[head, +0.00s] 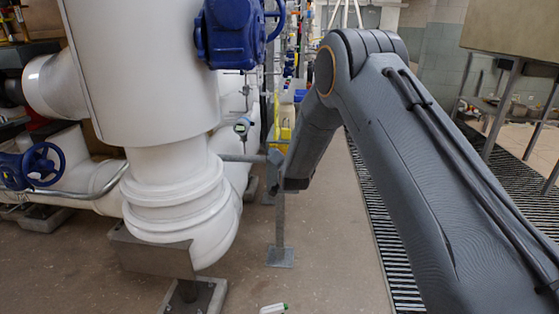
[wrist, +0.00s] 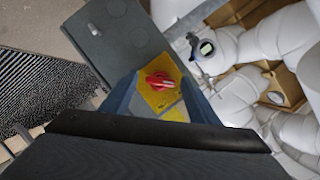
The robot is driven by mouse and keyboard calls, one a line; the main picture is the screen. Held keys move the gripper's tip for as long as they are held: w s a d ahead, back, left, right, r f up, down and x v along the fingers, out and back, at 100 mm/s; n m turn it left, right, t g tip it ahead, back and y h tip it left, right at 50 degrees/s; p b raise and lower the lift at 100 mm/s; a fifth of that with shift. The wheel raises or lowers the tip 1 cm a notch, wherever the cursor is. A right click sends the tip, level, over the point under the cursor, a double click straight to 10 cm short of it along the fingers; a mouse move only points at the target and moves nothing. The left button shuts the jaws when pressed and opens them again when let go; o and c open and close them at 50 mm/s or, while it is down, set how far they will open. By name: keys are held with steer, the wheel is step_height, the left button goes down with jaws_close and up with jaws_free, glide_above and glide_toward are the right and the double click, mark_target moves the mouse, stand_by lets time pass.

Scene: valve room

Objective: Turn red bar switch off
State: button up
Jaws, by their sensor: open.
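The red bar switch (wrist: 160,81) sits on a yellow plate (wrist: 176,113) on a grey box (wrist: 118,38) in the wrist view. Its bar lies roughly across the picture. My gripper (wrist: 159,86) is open, with one blue-grey finger to the left of the switch and one to the right. The fingers look apart from the bar; how far they are above the plate I cannot tell. In the head view, the switch is not visible, and the end of my arm is near a grey post (head: 280,222).
Large white pipes (head: 180,190) stand left of my arm, with a blue valve wheel (head: 42,165) and a blue valve body (head: 230,32). A small gauge (head: 242,127) is close to the post. A white bottle (head: 273,309) lies on the floor. A floor grating (head: 385,235) runs to the right.

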steer(key=p+v, duration=0.1)
steer(key=v, duration=0.6)
steer(key=shift+s, duration=0.4)
steer(key=shift+d+r, duration=0.1)
steer(key=shift+d, duration=0.05)
steer(key=s+d+r+n+g+h, duration=0.1)
steer(key=s+d+r+n+g, duration=0.3)
steer(key=s, duration=1.3)
steer(key=s+d+r+n+g+h+p, duration=0.1)
steer(key=s+d+r+n+g, duration=0.4)
steer(key=s, duration=1.2)
steer(key=s+d+r+n+g+h, duration=0.1)
steer(key=s+d+r+g, duration=0.35)
steer(key=s, duration=1.25)
steer(key=d+r+m+p, duration=0.3)
steer(key=d+r+p, duration=0.6)
steer(key=p, duration=1)
steer(key=shift+d+r+g+h+p, duration=0.25)
steer(key=shift+d+g+h+p, duration=0.15)
steer(key=shift+d, duration=0.8)
